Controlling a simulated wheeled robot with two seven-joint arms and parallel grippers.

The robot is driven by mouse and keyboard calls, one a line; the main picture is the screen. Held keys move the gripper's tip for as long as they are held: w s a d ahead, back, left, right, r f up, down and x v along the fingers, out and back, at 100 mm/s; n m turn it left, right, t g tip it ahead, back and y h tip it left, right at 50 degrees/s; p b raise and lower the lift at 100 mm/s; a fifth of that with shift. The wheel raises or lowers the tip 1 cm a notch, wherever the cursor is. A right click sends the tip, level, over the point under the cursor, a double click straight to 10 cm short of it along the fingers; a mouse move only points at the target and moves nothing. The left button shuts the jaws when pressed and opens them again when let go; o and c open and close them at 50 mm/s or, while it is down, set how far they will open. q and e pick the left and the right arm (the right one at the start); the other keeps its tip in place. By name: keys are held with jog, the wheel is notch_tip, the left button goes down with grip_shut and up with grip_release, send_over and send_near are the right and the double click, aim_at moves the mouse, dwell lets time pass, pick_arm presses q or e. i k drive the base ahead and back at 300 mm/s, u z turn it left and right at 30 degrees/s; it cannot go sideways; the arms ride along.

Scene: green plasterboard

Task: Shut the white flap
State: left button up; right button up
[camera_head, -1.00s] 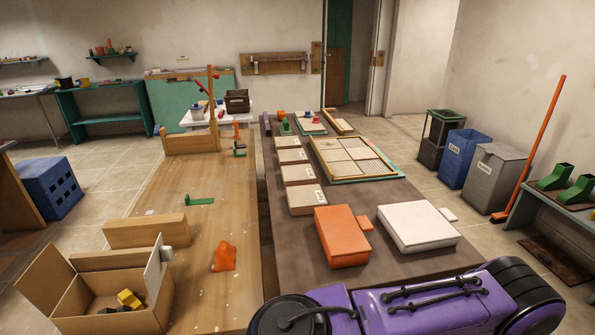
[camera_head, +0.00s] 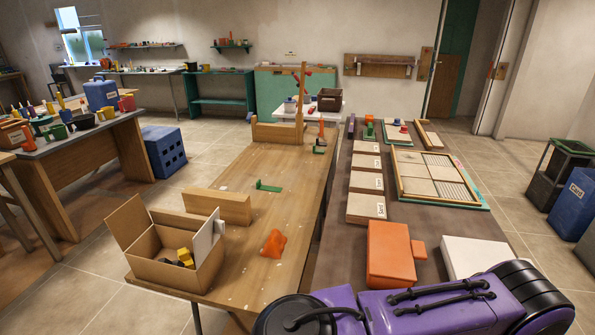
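The white flap (camera_head: 205,238) stands up, tilted, along the right side of an open cardboard box (camera_head: 196,276). A small grey piece shows at the flap's upper right edge. The box sits at the near left end of the wooden table. Its brown left flap (camera_head: 127,221) is also raised. Yellow and dark pieces (camera_head: 184,256) lie inside the box. Neither gripper is in view. A purple and black part, seemingly of my own body, fills the bottom right and hides part of the dark table.
A wooden block (camera_head: 217,206) lies just behind the box. An orange lump (camera_head: 273,244) and a green bracket (camera_head: 267,186) lie on the wooden table (camera_head: 240,270). An orange case (camera_head: 391,254) and a white case (camera_head: 470,256) lie on the dark table to the right.

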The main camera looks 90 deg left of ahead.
aim_at(206, 238)
jog(key=u, duration=3.45)
jog(key=i, duration=0.5)
jog(key=z, duration=0.4)
jog(key=k, duration=0.8)
jog(key=u, duration=0.45)
